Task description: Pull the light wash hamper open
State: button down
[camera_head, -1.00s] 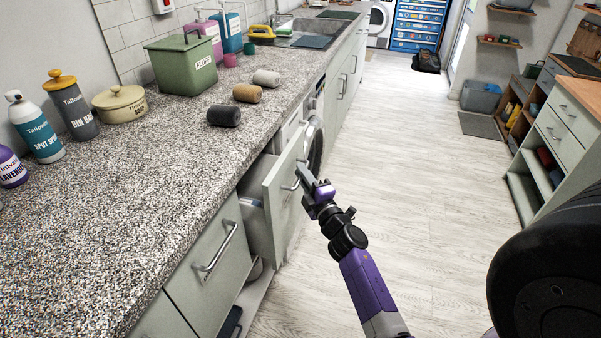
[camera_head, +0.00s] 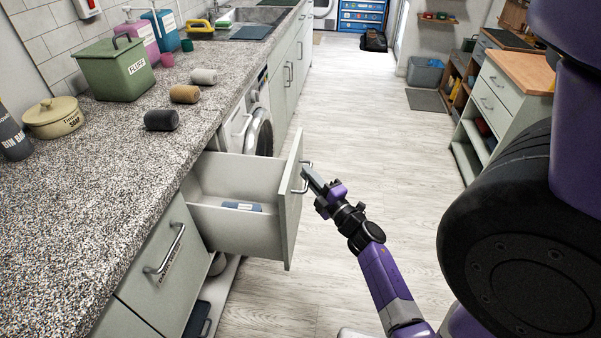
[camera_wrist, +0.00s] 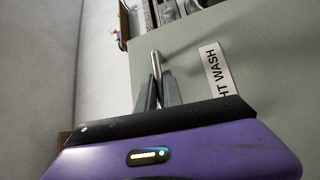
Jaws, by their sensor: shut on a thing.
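The light wash hamper (camera_head: 238,228) is a pale grey-green pull-out drawer under the counter, standing well out from the cabinet. Its inside shows, with a small blue item (camera_head: 242,207) on the bottom. Its front (camera_wrist: 262,75) carries a white label (camera_wrist: 217,68) reading "HT WASH" in the wrist view, the rest hidden. My gripper (camera_head: 309,177) is at the metal bar handle (camera_head: 298,187), its fingers (camera_wrist: 159,92) shut on the handle bar (camera_wrist: 156,62). The handle's far part is hidden behind the fingers.
A closed drawer (camera_head: 150,290) with a bar handle is nearer, left of the hamper. A washing machine (camera_head: 259,128) stands just beyond it. The counter (camera_head: 75,190) holds a green bin, a pot and several rolls. The floor (camera_head: 370,130) to the right is clear.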

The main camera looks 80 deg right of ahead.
jog(key=shift+f, duration=0.1)
jog(key=c, duration=1.5)
grip_release()
jog(key=shift+s, duration=0.1)
jog(key=b+v, duration=0.1)
jog(key=v, duration=0.6)
jog(key=shift+s+a, duration=0.25)
jog(key=shift+a, duration=0.1)
